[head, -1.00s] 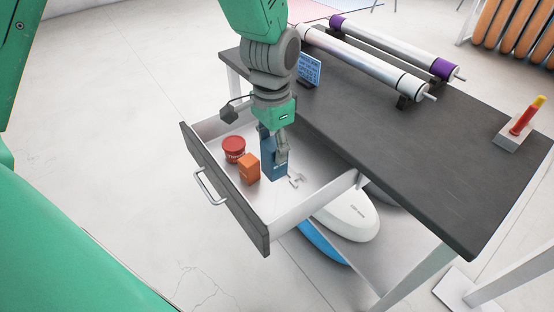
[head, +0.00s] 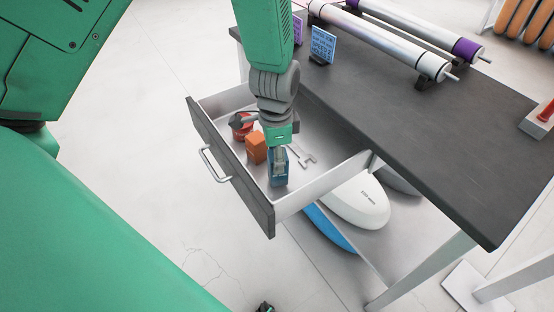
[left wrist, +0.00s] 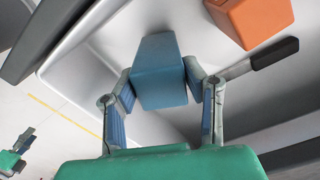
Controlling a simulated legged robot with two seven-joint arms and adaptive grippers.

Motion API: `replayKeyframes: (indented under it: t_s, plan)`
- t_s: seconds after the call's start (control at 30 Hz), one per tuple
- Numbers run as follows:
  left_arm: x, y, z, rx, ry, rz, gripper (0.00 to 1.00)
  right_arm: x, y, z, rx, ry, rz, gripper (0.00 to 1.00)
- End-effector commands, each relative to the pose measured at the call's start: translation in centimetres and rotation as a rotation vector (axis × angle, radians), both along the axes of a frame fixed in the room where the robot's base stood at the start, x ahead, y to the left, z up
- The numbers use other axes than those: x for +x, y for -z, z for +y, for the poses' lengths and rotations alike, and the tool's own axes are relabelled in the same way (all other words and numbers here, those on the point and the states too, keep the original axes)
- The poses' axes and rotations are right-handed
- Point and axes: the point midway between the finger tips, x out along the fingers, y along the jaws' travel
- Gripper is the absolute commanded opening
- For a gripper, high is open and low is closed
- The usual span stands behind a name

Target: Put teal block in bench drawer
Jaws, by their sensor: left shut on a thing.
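The teal block (head: 279,181) is in my left gripper (head: 279,164), inside the open bench drawer (head: 235,163). In the left wrist view the block (left wrist: 160,75) sits between the two fingers of my left gripper (left wrist: 160,92), which are shut on its sides. The block is low in the drawer, near its front right corner. I cannot tell whether it touches the drawer floor. A small green and grey part (left wrist: 18,152), probably my right gripper, shows at the lower left of the left wrist view, too small to read.
An orange block (head: 256,148) and a red tub (head: 241,125) stand in the drawer, left of the teal block. A slim metal tool (head: 302,158) lies to its right. Rollers (head: 390,35) lie on the dark benchtop (head: 400,130). White and blue boards (head: 355,203) lie below.

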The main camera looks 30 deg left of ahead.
Motion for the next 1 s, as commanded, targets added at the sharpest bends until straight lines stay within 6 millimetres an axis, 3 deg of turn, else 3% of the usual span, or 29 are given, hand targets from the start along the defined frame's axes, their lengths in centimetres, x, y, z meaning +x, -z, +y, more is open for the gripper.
replayKeyframes:
  t_s: [0.07,0.37,0.4,0.47,0.8,1.0]
  plan:
    - [0.1,0.9,0.0,0.001,0.000,-0.001,0.05,0.0,0.3,0.0,0.000,0.000,0.000,0.40]
    - [0.0,1.0,0.0,0.000,0.000,-0.001,0.05,0.0,0.2,0.0,0.000,0.000,0.000,0.40]
    - [0.0,1.1,0.0,0.000,0.000,0.000,0.42,0.0,0.2,0.0,0.000,0.000,0.000,0.40]
    - [0.0,1.1,0.0,0.000,0.000,0.000,0.59,0.0,0.2,0.0,0.000,0.000,0.000,0.40]
    - [0.0,0.8,0.0,0.000,0.000,-0.001,0.59,0.0,0.2,0.0,0.000,0.000,0.000,0.40]
    - [0.1,-1.9,0.0,0.000,0.000,-0.004,0.59,0.0,-0.5,0.0,0.000,0.000,0.000,0.40]
